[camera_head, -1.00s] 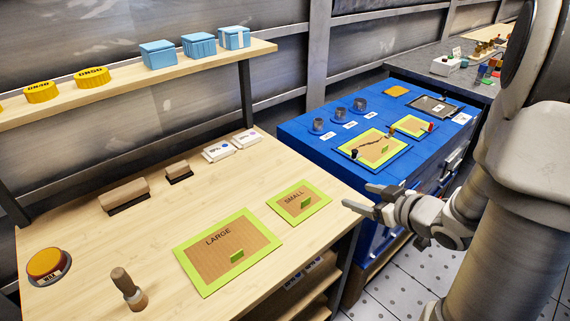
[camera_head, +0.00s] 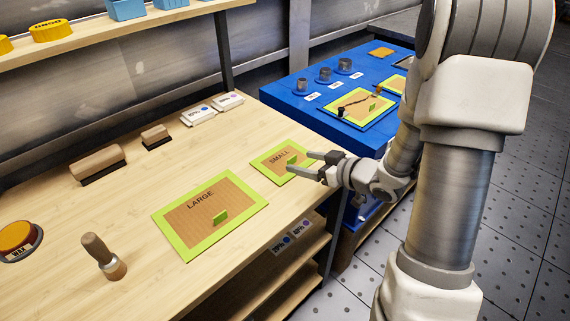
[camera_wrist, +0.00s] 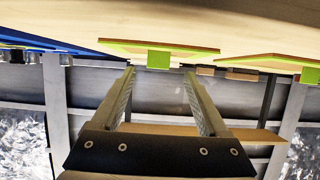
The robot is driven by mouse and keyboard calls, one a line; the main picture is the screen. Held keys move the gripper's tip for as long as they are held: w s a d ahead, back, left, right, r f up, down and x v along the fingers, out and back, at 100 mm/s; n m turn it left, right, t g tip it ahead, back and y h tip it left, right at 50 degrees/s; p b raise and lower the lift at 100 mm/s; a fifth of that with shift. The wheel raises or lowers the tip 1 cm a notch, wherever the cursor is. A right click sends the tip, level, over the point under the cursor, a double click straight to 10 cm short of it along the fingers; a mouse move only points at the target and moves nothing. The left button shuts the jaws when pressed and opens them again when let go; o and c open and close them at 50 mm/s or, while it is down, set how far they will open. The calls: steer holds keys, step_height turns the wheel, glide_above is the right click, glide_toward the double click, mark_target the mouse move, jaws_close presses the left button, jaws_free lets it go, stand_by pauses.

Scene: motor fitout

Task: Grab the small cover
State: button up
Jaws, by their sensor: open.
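The small cover (camera_head: 268,164) is a brown panel with a lime-green border and the word SMALL, lying flat on the wooden bench. Its upright green tab (camera_head: 292,160) is near its front right edge. My gripper (camera_head: 299,161) is open and empty at that edge, with its fingers pointing at the tab. In the wrist view the small cover (camera_wrist: 190,49) is edge-on at the top, and its green tab (camera_wrist: 158,60) lies in line with the gap between my fingertips (camera_wrist: 158,70). I cannot tell whether the tab is between the fingers.
The large cover (camera_head: 183,218), with its own green tab, lies to the left of the small one. A wooden-handled stamp (camera_head: 103,255), a wax tin (camera_head: 17,239) and brushes (camera_head: 97,162) stand farther left. A blue cabinet (camera_head: 292,107) stands behind right.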

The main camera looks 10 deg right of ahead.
mark_target(292, 158)
steer(key=shift+b+x, duration=0.9)
steer(key=shift+x, duration=1.85)
steer(key=shift+w+d+r, duration=0.1)
jaws_close()
